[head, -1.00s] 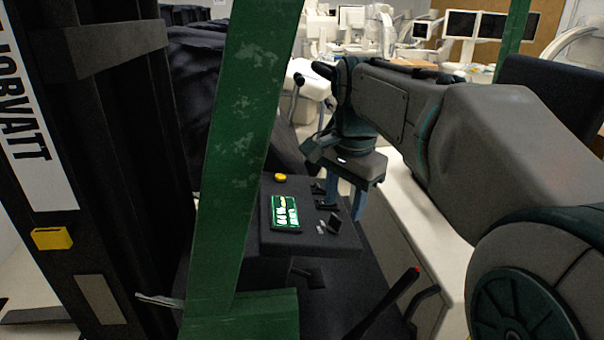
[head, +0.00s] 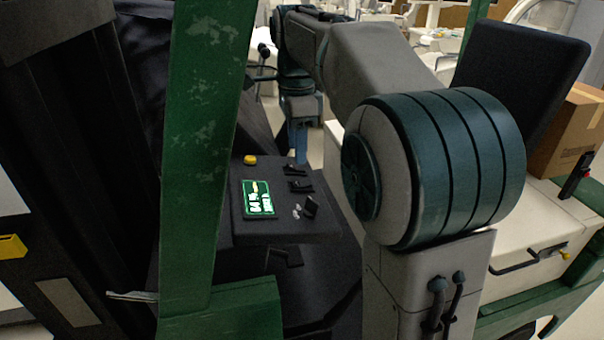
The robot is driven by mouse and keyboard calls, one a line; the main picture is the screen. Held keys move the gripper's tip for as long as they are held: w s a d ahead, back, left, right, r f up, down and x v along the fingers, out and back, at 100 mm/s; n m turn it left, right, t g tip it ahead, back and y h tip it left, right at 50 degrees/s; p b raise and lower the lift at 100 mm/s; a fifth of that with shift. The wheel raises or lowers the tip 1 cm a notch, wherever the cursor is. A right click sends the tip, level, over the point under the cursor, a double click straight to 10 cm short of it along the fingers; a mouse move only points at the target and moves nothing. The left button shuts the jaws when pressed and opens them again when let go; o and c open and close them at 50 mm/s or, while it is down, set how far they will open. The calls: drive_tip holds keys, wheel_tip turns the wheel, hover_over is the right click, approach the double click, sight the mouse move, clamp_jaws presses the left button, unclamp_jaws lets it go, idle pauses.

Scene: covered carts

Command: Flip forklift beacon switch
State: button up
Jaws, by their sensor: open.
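The forklift's dark console (head: 262,228) is in the head view, centre left, behind a green post. It carries a lit green display (head: 259,199), a yellow button (head: 250,160), two black levers (head: 299,186) on the right side and a small black flap-like switch (head: 311,207) near the front right corner. I cannot tell from labels which control is the beacon switch. My gripper (head: 299,157) points down with blue fingers just beyond the console's far right edge, apart from the controls. It is open and appears empty.
The green post (head: 205,130) stands close in front, left of the console. A black seat back (head: 522,85) and a cardboard box (head: 570,135) are at the right, by a white cabinet (head: 530,222). My arm crosses the upper middle.

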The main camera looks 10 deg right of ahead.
sight(299, 183)
wheel_tip(299, 183, down, 8)
drive_tip(key=shift+d+r, duration=0.15)
drive_tip(key=shift+r, duration=0.1)
